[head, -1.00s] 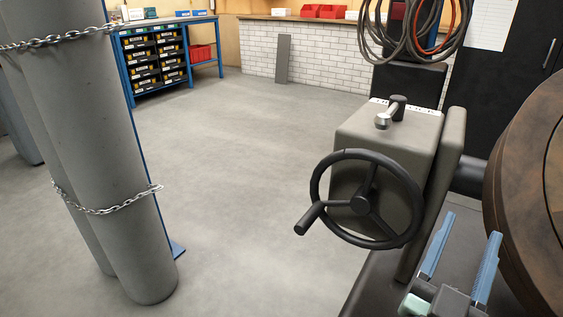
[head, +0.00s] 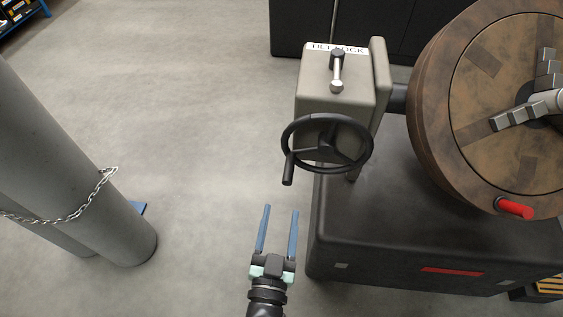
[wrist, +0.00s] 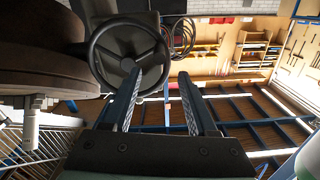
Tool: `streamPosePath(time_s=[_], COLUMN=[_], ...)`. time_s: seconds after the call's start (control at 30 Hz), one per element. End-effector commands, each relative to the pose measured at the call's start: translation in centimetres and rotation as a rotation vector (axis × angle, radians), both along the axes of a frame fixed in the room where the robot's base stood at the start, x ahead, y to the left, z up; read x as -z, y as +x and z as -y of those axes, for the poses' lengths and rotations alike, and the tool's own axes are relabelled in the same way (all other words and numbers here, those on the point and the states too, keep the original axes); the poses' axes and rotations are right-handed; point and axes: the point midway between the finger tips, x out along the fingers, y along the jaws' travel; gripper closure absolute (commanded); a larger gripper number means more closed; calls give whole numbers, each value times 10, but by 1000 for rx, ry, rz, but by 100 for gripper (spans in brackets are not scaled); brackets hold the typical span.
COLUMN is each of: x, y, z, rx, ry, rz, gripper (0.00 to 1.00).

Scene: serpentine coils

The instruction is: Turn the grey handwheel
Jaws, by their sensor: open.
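The handwheel (head: 291,131) shows as a dark, near-black three-spoke wheel with a crank knob (head: 288,170) at its lower left. It is mounted on the front of a grey-beige gearbox (head: 312,83) with a lever on top. My gripper (head: 281,208) is open and empty, with two blue fingers pointing toward the wheel. In the head view it is below the wheel and apart from it. In the wrist view the wheel (wrist: 92,58) is beyond the left fingertip, which overlaps part of its rim.
A large brown round table (head: 475,90) with a grey chuck and a red handle (head: 515,208) stands at the right above a black base (head: 400,235). Grey cylinders (head: 95,190) with a chain stand at the left. The floor (head: 190,90) between is clear.

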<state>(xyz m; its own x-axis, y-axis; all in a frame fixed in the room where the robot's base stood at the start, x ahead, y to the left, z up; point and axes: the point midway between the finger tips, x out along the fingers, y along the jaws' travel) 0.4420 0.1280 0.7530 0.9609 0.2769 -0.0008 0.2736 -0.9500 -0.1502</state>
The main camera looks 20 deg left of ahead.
Motion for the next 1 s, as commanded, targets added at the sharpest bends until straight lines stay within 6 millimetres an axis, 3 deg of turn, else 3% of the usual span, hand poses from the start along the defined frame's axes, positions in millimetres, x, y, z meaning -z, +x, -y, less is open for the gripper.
streamPosePath(time_s=[0.6,1.0], x=[-1,0], y=[101,117], z=[-28,-33], rx=[1,1], ry=[0,-2], rz=[2,1], gripper=[42,42])
